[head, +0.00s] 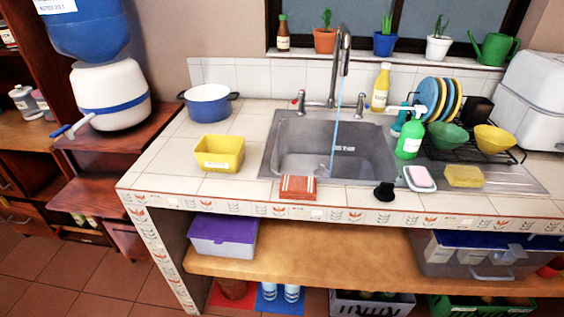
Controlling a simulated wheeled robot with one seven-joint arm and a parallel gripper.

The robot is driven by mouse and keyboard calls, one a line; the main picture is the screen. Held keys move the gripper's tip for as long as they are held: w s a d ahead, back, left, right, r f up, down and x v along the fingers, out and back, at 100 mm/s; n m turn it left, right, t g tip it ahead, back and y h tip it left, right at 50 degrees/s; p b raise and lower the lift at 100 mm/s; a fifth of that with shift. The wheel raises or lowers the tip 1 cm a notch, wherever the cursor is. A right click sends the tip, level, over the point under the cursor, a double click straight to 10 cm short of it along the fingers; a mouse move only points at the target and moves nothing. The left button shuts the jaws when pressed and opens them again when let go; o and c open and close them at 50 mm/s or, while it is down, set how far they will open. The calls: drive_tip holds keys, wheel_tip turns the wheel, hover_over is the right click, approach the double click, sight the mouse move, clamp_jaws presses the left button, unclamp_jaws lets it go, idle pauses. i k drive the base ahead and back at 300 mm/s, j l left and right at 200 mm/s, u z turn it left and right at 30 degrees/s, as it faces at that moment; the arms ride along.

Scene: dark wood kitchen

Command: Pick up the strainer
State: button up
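A small black round object with a knob-like top (384,191) lies on the tiled counter near its front edge, just in front of the sink's right corner. It looks like the strainer, but it is too small to be sure. It stands apart from the soap dish (419,178) to its right. My gripper is not in view.
The steel sink (288,157) has a tall faucet (339,62) with a blue stream falling from it. A green soap bottle (408,146), a yellow sponge (463,176) and a dish rack stand right.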

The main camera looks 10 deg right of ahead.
sight(321, 172)
drive_tip(key=i+j+z, duration=0.3)
drive_tip(key=i+j, duration=0.2)
drive_tip(key=i, duration=0.15)
drive_tip(key=i+j+z, duration=0.3)
drive_tip(key=i+j, duration=0.3)
